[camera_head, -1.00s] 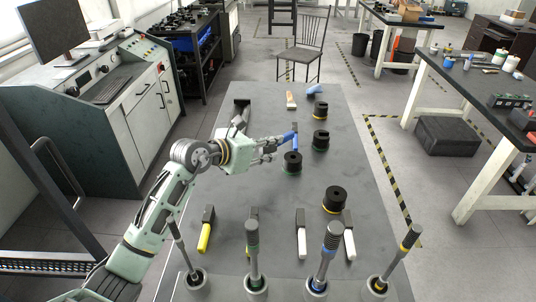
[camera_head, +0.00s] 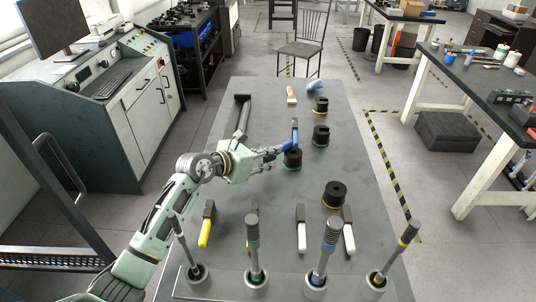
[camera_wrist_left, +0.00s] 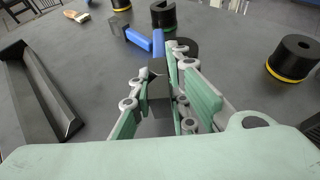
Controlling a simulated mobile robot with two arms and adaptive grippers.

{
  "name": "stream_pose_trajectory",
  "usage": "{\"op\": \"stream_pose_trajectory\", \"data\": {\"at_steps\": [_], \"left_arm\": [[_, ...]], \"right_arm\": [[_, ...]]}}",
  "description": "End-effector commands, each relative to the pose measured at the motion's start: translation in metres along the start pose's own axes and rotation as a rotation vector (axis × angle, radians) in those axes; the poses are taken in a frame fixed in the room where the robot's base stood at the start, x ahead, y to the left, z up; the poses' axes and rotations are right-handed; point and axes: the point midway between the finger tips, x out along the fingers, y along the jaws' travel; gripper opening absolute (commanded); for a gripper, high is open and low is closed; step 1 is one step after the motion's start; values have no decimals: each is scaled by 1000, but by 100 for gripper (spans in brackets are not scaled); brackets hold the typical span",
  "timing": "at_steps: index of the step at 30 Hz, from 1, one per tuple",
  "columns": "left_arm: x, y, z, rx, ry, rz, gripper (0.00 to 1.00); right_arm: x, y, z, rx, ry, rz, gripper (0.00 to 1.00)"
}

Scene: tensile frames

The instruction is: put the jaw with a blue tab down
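My left gripper (camera_head: 262,154) is over the middle of the grey table. In the left wrist view its fingers (camera_wrist_left: 163,78) are closed around the dark block of a jaw with a blue tab (camera_wrist_left: 158,43). The tab points away from the gripper, and in the head view it shows as a blue strip (camera_head: 272,148) at the fingertips. A second dark piece with a blue tab (camera_head: 294,136) lies just beyond, and also shows in the left wrist view (camera_wrist_left: 138,39). I cannot tell whether the held jaw touches the table. My right gripper is not in view.
A green-ringed black weight (camera_head: 292,160) stands just right of the fingertips. Another weight (camera_head: 335,194) stands nearer, and more stand beyond. A dark tray (camera_head: 241,117) lies at the back left. Jaws with yellow (camera_head: 205,233) and white tabs (camera_head: 301,236) lie in front, behind upright tools (camera_head: 252,250).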

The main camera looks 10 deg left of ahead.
Motion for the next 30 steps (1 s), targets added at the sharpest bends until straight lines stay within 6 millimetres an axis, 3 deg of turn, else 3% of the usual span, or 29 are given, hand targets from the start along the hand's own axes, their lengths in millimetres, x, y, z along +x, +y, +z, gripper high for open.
{"op": "stream_pose_trajectory", "data": {"at_steps": [6, 16, 20, 23, 30], "left_arm": [[0, 0, 0, 0, 2, -1, 33], [0, 0, 0, 0, 1, -1, 34], [-4, -1, 10, 0, 0, -2, 34], [-14, 1, 7, 3, 1, 2, 34], [-64, 0, 6, 6, 3, 1, 34]], "right_arm": [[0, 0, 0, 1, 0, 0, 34], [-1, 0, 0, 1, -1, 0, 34], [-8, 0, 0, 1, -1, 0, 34], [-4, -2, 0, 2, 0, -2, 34], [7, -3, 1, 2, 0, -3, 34]]}}
